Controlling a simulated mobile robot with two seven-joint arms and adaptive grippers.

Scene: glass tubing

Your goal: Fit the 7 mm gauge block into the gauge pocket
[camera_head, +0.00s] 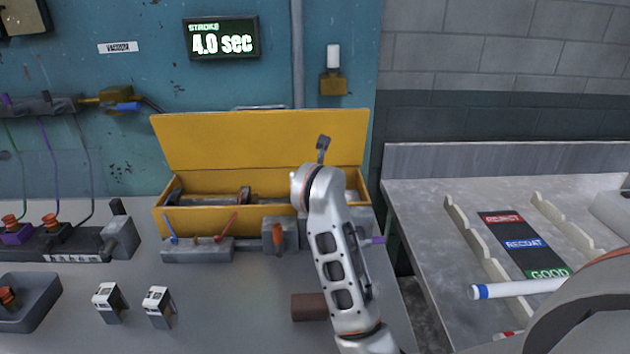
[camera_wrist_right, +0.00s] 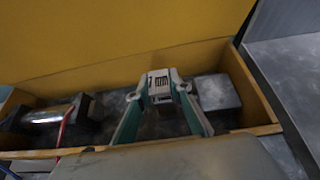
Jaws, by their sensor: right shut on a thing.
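My right gripper (camera_wrist_right: 160,100) is inside the open yellow toolbox. In the right wrist view its two teal fingers are shut on a small pale grey block (camera_wrist_right: 159,82) with dark markings, too small to read. The block is upright between the fingertips, by the box's back wall; I cannot tell whether it touches the floor. In the head view my right arm hides this gripper and block. Two similar white-and-black blocks (camera_head: 110,303) (camera_head: 157,306) stand on the bench at the left. I cannot make out which recess is the gauge pocket. My left gripper is out of view.
The toolbox (camera_head: 190,221) has its lid (camera_head: 260,140) raised behind. A grey block (camera_wrist_right: 216,92) lies right of the held one, and a metal cylinder (camera_wrist_right: 46,115) left. A tool rack (camera_head: 197,251) stands before the box. A brown block (camera_head: 308,307) lies on the bench.

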